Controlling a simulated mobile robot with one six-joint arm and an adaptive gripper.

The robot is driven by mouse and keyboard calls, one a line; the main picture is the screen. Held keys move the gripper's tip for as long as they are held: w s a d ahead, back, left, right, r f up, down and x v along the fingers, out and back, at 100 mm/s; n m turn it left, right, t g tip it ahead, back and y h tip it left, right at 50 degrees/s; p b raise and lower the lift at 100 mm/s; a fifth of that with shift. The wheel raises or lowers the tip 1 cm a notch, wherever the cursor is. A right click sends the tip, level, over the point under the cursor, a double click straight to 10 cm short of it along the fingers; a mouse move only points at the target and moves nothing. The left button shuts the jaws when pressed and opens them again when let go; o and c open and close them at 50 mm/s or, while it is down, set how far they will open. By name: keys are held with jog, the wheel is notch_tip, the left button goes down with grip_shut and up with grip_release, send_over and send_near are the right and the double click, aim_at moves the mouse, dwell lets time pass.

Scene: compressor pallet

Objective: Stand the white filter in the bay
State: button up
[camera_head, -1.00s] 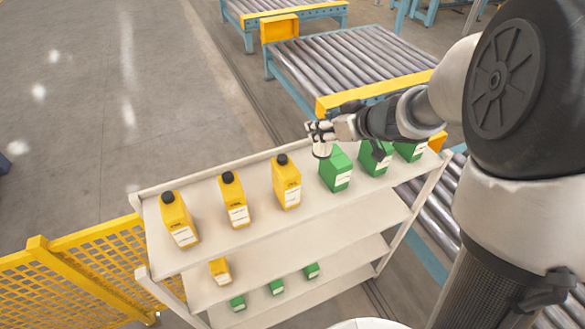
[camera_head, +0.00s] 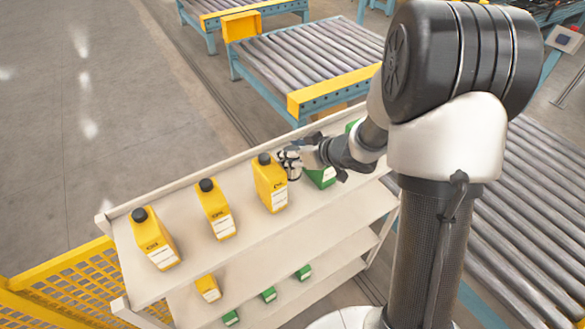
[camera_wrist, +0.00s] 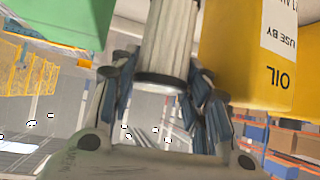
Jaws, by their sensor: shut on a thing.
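My gripper (camera_head: 289,160) is shut on the white filter, a pale cylinder with a dark ring at one end. In the wrist view the filter (camera_wrist: 168,40) stands between the two fingers of my gripper (camera_wrist: 163,98). In the head view the fingers largely hide it. It is at the top shelf, in the gap between the rightmost yellow oil bottle (camera_head: 270,184) and the nearest green container (camera_head: 321,177). The wrist view shows the yellow bottle (camera_wrist: 250,50) close on its right and the green container (camera_wrist: 65,20) on its left. I cannot tell whether the filter touches the shelf.
Two more yellow bottles (camera_head: 216,209) (camera_head: 155,240) stand left on the white rack's top shelf (camera_head: 190,252). Lower shelves hold smaller yellow and green containers. Roller conveyors (camera_head: 310,60) lie behind and right; a yellow mesh fence (camera_head: 75,285) is at left.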

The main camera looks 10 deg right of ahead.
aim_at(295, 174)
notch_tip(295, 174, down, 4)
jog(key=shift+f+b, duration=0.15)
jog(key=shift+b, duration=0.25)
jog(key=shift+w+f, duration=0.1)
jog(key=shift+f, duration=0.15)
jog(key=o, duration=0.7)
jog(key=shift+f, duration=0.2)
jog(key=shift+o, duration=0.9)
jog(key=shift+r, duration=0.15)
